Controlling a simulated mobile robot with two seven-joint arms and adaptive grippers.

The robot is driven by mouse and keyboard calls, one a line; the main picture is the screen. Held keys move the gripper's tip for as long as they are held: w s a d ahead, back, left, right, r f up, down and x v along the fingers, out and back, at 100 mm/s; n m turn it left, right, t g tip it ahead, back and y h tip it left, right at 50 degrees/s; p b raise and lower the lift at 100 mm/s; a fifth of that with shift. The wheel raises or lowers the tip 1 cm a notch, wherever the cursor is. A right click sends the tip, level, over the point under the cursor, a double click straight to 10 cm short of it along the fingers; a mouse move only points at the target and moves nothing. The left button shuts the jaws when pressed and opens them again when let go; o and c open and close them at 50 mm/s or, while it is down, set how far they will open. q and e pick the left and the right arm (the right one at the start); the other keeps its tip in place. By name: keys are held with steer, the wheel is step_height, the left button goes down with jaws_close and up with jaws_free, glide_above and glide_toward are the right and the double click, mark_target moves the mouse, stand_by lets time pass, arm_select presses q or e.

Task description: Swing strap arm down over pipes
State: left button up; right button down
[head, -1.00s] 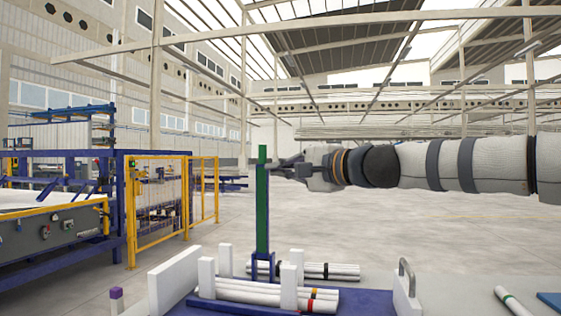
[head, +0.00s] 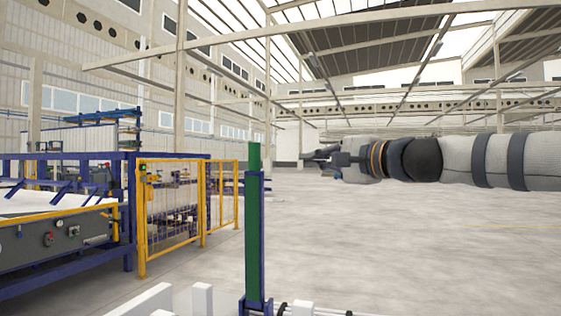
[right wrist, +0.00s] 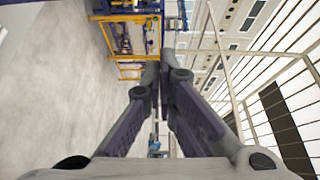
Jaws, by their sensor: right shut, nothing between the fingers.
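The green strap arm (head: 253,225) stands upright in the head view, its foot in a blue bracket (head: 256,304) at the bottom edge. My right gripper (head: 310,159) is shut and empty. It is level with the strap arm's upper part, to its right, with a visible gap between them. In the right wrist view the shut fingers (right wrist: 157,82) hold nothing, and the strap arm does not show there. Only a sliver of the white pipes (head: 328,312) shows at the bottom of the head view; the rest is cut off. My left gripper is not in view.
White upright boards (head: 150,302) stand at the bottom, left of the bracket. A yellow mesh fence (head: 172,218) and blue machinery (head: 60,225) are at the left, farther back. The grey floor (head: 400,245) on the right is open.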

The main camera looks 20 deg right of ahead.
steer(key=shift+s+a+r, duration=0.1)
steer(key=shift+s+a, duration=0.05)
steer(key=shift+s, duration=0.05)
steer(key=w+a, duration=0.6)
steer(key=a, duration=0.1)
steer(key=shift+w, duration=0.15)
stand_by(0.6)
